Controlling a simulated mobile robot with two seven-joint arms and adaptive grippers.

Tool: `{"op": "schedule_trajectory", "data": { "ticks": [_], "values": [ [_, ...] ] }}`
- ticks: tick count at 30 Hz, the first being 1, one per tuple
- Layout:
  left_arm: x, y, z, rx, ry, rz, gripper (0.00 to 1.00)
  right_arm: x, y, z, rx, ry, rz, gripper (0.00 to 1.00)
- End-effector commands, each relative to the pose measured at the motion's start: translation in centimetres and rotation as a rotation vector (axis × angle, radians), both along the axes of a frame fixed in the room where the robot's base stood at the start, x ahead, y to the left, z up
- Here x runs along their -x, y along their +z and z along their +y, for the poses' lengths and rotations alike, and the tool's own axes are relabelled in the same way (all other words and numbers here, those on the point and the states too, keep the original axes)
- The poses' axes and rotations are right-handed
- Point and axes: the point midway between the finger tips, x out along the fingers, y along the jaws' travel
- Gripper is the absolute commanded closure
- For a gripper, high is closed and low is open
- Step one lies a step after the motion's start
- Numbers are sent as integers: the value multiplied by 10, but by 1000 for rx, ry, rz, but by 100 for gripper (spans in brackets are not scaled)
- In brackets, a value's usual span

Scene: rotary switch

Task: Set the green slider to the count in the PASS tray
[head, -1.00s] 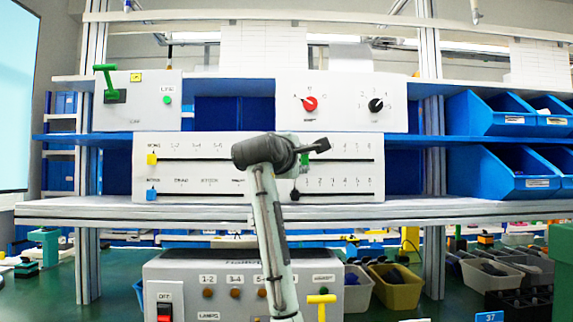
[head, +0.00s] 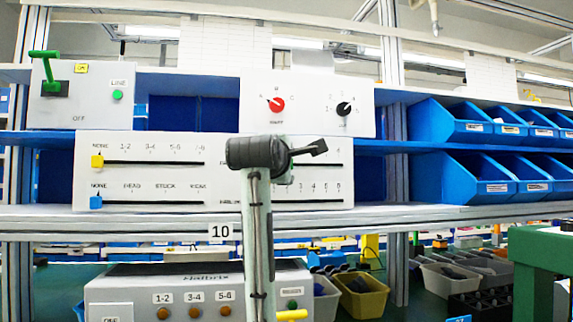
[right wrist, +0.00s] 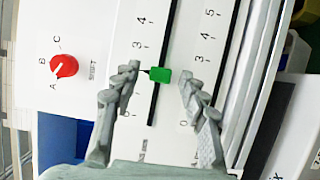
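The green slider (right wrist: 160,75) sits on the inner black slot in the right wrist view, about one step below the 3 mark; the mark beside it is covered by a fingertip. My right gripper (right wrist: 159,77) is open, with one finger on each side of the slider and gaps visible. In the head view my right gripper (head: 308,149) is in front of the slider panel (head: 140,182), and the arm hides the green slider there. My left gripper is not in view. I cannot identify the PASS tray.
A yellow slider (head: 97,161) and a blue slider (head: 96,202) are at the panel's left end. Above are a red knob (head: 277,105), a black knob (head: 343,108) and a green lever (head: 47,72). Blue bins (head: 470,125) stand at the right. A control box (head: 130,290) is below.

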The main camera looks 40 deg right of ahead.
Motion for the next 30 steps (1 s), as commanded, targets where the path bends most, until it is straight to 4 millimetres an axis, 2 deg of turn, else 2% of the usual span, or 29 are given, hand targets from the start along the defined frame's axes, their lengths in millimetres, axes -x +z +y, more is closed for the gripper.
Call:
{"op": "schedule_trajectory", "data": {
  "ticks": [8,13,22,30],
  "values": [
    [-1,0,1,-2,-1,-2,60,2,0,4,-1,1,-1,57],
    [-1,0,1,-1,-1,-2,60,17,1,24,1,2,-4,57],
    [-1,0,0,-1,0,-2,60,54,0,75,0,3,-4,57],
    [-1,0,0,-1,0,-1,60,70,0,96,-1,1,-1,57]
  ]
}}
